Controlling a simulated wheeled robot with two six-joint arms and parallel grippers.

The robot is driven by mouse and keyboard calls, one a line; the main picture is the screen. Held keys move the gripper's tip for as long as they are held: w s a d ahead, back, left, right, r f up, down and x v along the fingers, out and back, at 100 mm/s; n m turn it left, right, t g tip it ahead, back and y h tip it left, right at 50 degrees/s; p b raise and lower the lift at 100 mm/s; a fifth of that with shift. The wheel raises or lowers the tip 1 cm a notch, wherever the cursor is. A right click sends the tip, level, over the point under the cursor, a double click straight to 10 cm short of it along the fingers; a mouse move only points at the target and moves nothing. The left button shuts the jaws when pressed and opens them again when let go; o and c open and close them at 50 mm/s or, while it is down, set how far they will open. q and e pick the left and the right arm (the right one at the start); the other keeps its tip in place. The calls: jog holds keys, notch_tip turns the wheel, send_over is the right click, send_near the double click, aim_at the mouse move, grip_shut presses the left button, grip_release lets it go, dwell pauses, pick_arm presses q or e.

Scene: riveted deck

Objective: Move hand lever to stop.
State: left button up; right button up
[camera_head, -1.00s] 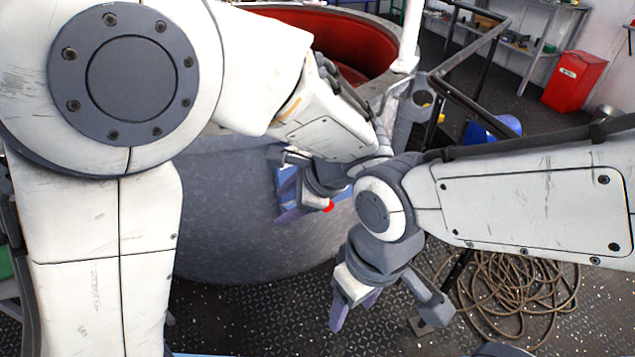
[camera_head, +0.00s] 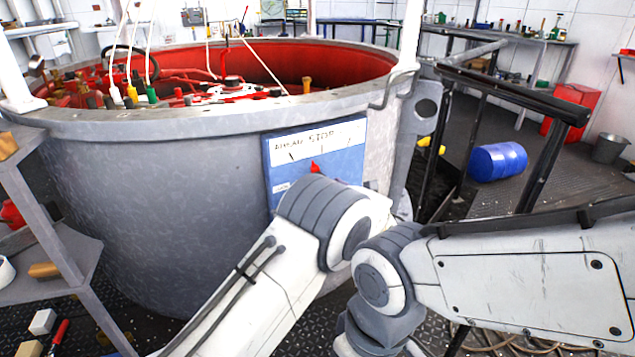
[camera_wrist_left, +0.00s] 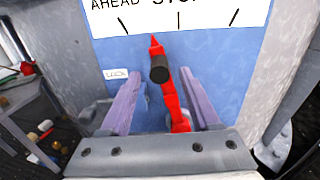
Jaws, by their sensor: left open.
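The hand lever (camera_wrist_left: 171,95) is red with a black knob (camera_wrist_left: 159,69), mounted on a blue panel (camera_wrist_left: 225,65) with a white label strip reading AHEAD and STOP. Its pointed tip lies between the AHEAD mark and the middle mark under STOP. In the head view only the lever's red tip (camera_head: 315,167) shows above my left wrist. My left gripper (camera_wrist_left: 160,72) is open, one finger on each side of the lever and knob, with gaps visible. My left arm hides the gripper and lower panel in the head view. My right gripper's fingers are below the frame.
The panel sits on a big round grey housing (camera_head: 150,200) with a red interior. A black railing (camera_head: 505,95), a blue drum (camera_head: 497,161) and a red bin (camera_head: 570,110) are to the right. A grey shelf (camera_head: 65,255) stands at the left.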

pick_arm(q)
jog(key=b+x, duration=0.1)
jog(key=x, duration=0.5)
jog(key=shift+f+b, duration=0.15)
jog(key=shift+b, duration=0.15)
jog(key=shift+w+a, duration=0.35)
jog(key=shift+w, duration=0.15)
grip_shut()
dwell(0.6)
